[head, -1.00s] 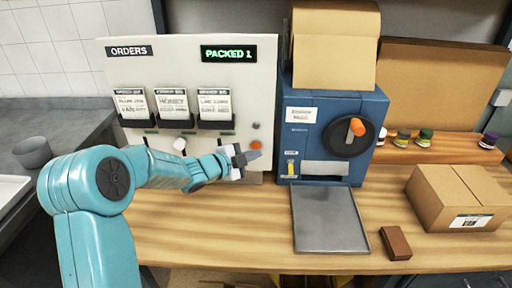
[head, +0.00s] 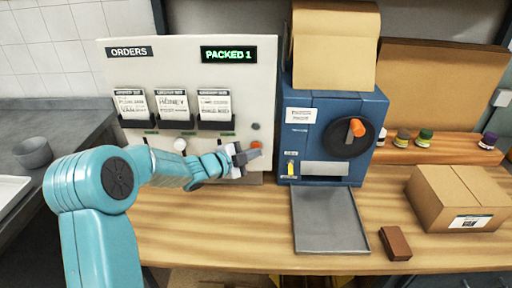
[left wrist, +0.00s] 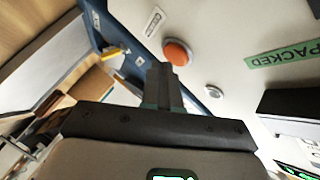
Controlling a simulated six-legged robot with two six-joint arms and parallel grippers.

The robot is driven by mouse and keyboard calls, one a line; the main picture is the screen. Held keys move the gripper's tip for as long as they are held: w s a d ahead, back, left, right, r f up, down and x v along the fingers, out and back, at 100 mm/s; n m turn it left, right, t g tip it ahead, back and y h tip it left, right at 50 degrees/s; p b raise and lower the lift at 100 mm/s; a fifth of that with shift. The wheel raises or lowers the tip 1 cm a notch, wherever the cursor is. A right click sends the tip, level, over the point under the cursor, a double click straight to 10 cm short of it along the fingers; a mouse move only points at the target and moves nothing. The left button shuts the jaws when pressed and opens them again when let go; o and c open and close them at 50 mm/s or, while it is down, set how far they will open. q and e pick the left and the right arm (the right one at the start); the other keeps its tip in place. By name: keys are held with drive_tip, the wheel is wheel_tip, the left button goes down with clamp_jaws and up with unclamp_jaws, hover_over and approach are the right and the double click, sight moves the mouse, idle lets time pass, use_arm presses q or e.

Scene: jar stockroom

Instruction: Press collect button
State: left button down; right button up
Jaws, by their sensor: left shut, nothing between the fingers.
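The orders panel (head: 200,75) stands upright at the back left of the bench. Near its lower right edge is an orange button (head: 255,145), with a dark grey button (head: 255,126) above it. I cannot read which one is the collect button. The left wrist view also shows the orange button (left wrist: 177,52), just beyond the fingertips, and a small pale button (left wrist: 213,91). My left gripper (head: 250,155) is shut and empty, its tips just below the orange button in the head view. Contact cannot be told. My right gripper is out of view.
A blue machine (head: 305,135) with a dark dial and orange knob stands right of the panel, a grey tray (head: 328,225) before it. A cardboard box (head: 455,190) and a brown block (head: 395,243) lie farther right. Several small jars stand behind.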

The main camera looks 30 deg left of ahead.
use_arm(q)
drive_tip(key=shift+w+a, duration=0.25)
drive_tip(key=shift+w, duration=0.1)
idle(0.7)
idle(0.4)
drive_tip(key=shift+s+d+b, duration=0.45)
drive_tip(key=shift+s, duration=0.3)
drive_tip(key=s+d+b, duration=0.1)
drive_tip(key=s+b, duration=0.1)
drive_tip(key=s+d+b, duration=0.1)
drive_tip(key=s, duration=0.1)
drive_tip(key=shift+s+d, duration=0.1)
drive_tip(key=shift+d, duration=0.25)
drive_tip(key=shift+s, duration=0.1)
idle(0.6)
